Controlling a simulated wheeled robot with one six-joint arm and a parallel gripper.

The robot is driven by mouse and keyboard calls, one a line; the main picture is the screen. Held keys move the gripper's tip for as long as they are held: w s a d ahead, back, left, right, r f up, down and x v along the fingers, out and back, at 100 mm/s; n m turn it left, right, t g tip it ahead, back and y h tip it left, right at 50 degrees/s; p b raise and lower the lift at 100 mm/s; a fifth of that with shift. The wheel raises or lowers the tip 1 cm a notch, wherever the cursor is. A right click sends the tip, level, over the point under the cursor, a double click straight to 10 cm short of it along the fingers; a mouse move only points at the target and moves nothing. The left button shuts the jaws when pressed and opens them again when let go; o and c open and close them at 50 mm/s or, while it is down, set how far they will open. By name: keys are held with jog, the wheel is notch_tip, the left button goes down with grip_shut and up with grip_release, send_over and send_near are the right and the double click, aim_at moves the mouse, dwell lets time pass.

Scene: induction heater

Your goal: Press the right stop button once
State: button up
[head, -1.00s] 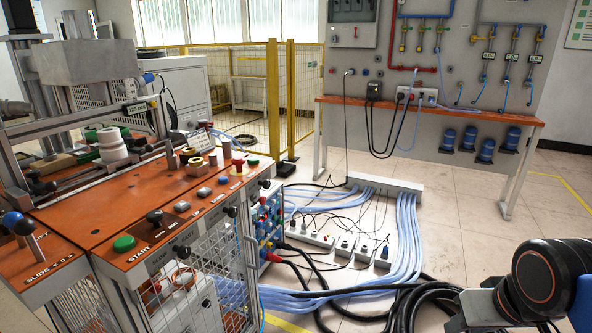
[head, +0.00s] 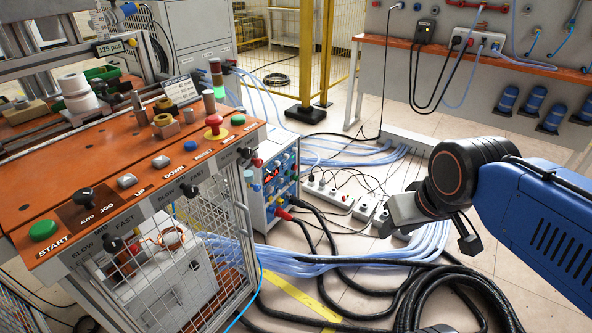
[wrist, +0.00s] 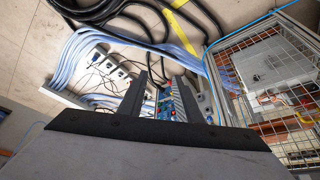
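A red mushroom button (head: 214,127) on a yellow collar stands near the far right end of the orange control panel (head: 100,165) in the head view. Nothing touches it. A green button (head: 238,119) is just right of it and a blue button (head: 190,146) left of it. I cannot read a stop label. My arm comes in from the right in the head view, well apart from the panel and over the floor. In the wrist view my gripper (wrist: 160,90) has its two fingers apart with nothing between them. The red mushroom button cannot be made out there.
A green START button (head: 43,230) and a black AUTO/JOG knob (head: 83,198) are on the near panel. A wire-mesh cage (head: 185,265) is below. A blue-faced box (head: 272,185) with plugs stands between panel and arm. Black cables (head: 450,290) and power strips (head: 335,196) cover the floor.

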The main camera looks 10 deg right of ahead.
grip_shut()
dwell(1.8)
